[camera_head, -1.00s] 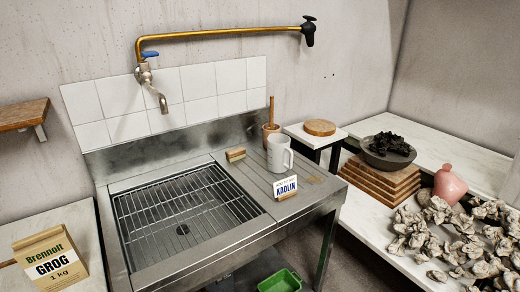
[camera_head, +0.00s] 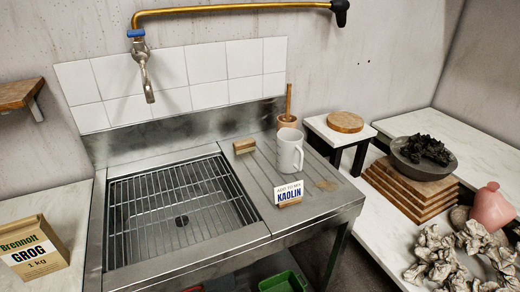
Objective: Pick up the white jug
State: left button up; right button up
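The white jug (camera_head: 290,151), a plain mug-like vessel with a handle on its right side, stands upright on the ribbed drainboard (camera_head: 257,180) to the right of the sink. A card reading KAOLIN (camera_head: 289,192) stands in front of it. Neither of my grippers is in view.
A wire grid (camera_head: 170,205) covers the sink basin, with a tap (camera_head: 143,68) above. A wood-backed brush (camera_head: 244,146) lies left of the jug. Stacked boards carry a dark bowl (camera_head: 423,165) at right. A GROG bag (camera_head: 34,250) stands at left.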

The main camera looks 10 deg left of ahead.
aim_at(292, 155)
jog(key=i+l+u, duration=0.15)
jog(key=l+u, duration=0.15)
jog(key=u, duration=0.15)
jog(key=i+l+u, duration=0.15)
jog(key=l+u, duration=0.3)
jog(key=j, duration=0.1)
